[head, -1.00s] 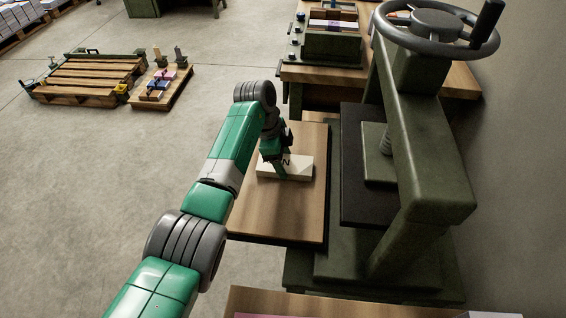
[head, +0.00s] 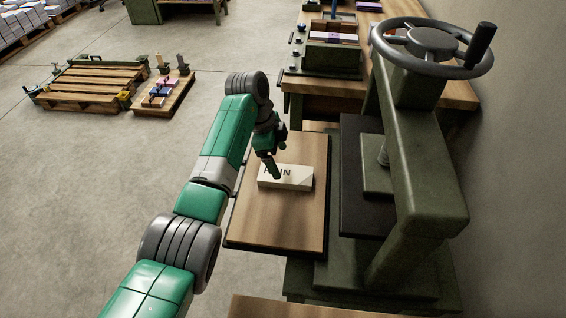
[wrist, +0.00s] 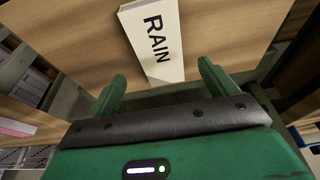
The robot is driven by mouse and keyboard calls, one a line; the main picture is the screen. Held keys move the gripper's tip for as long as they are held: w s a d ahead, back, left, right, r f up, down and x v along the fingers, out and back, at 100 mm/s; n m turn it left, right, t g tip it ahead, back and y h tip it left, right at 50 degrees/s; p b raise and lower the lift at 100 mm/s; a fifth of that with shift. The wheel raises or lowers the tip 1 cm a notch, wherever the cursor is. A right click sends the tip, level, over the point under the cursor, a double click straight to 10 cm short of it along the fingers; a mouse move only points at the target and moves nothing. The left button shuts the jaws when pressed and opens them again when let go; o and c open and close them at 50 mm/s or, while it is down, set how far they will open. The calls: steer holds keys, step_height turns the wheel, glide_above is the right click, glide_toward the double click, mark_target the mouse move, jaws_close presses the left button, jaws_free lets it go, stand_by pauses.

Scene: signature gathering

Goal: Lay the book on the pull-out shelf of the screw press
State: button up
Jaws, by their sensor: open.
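The book (head: 295,178) is a white block with dark lettering. It lies flat on the wooden pull-out shelf (head: 270,222) of the dark green screw press (head: 428,175). In the wrist view the book (wrist: 152,40) reads "RAIN" and lies on the wood, beyond my fingers. My gripper (head: 274,168) is at the book's left part in the head view. In the wrist view my gripper (wrist: 162,82) has its two green fingers wide apart, with nothing held between them. The book's near end points toward the gap between the fingers.
The press's handwheel (head: 432,48) and upright stand right of the shelf. A workbench (head: 330,85) with a green fixture is behind it. A wooden pallet (head: 88,85) and a small board with blocks (head: 163,92) lie on the floor at left. Open floor surrounds them.

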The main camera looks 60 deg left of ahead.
steer(key=p+v, duration=0.1)
steer(key=v, duration=0.5)
steer(key=shift+r, duration=0.2)
steer(key=shift+s+a, duration=0.1)
